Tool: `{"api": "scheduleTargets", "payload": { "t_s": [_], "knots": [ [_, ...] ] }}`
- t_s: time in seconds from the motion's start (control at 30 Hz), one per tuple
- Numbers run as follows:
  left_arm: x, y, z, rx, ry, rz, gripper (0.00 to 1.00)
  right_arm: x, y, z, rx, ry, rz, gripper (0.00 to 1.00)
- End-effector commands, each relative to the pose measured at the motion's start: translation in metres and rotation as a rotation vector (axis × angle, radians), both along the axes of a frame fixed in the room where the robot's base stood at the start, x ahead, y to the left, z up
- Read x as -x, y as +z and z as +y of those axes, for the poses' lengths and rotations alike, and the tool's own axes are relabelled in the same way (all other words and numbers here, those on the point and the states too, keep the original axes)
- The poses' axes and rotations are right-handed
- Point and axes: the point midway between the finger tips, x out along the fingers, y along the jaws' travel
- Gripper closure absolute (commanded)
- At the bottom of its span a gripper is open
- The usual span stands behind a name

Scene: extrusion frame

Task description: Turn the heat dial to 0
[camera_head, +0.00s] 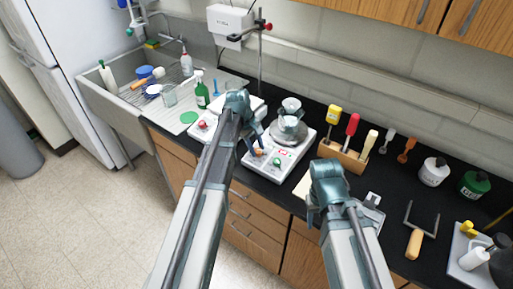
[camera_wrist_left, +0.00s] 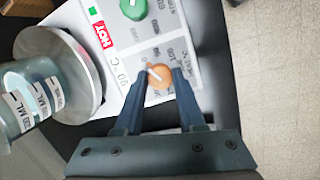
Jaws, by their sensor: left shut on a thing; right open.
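The hot plate (camera_head: 256,159) is a white unit on the black bench, with a round metal top (camera_wrist_left: 88,70) bearing glassware. Its front panel has an orange dial (camera_wrist_left: 159,76) with a white pointer line, and a green dial (camera_wrist_left: 133,8). A red HOT label and a "90 °C" readout show between the dials and the metal top. My left gripper (camera_wrist_left: 163,73) is shut on the orange dial, one finger on each side. My right gripper (camera_head: 316,213) is open and empty, near the bench's front edge.
A second white unit (camera_head: 200,131) with a red knob stands left of the hot plate, partly behind my left arm. A wooden rack (camera_head: 343,158) with coloured handles stands to the right. A sink (camera_head: 105,95) is at far left.

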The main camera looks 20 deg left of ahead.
Motion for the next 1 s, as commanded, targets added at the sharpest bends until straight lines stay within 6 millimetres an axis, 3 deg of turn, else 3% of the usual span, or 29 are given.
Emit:
{"api": "scheduleTargets", "payload": {
  "t_s": [0.03,0.2,0.67,1.0],
  "knots": [
    [0.000,0.000,0.000,0.000,0.002,0.000,0.58,0.000,0.000,0.000,0.000,0.000,0.000,0.50],
    [0.000,0.000,0.000,0.000,0.001,0.000,0.31,0.000,0.000,0.000,0.000,0.000,0.000,0.50],
    [0.000,0.007,0.001,0.000,0.000,0.000,0.31,0.000,0.007,0.000,0.000,-0.001,0.000,0.50],
    [0.003,0.046,0.010,0.000,0.001,0.000,0.31,0.000,0.046,0.000,-0.002,-0.008,0.000,0.50]
  ]
}}
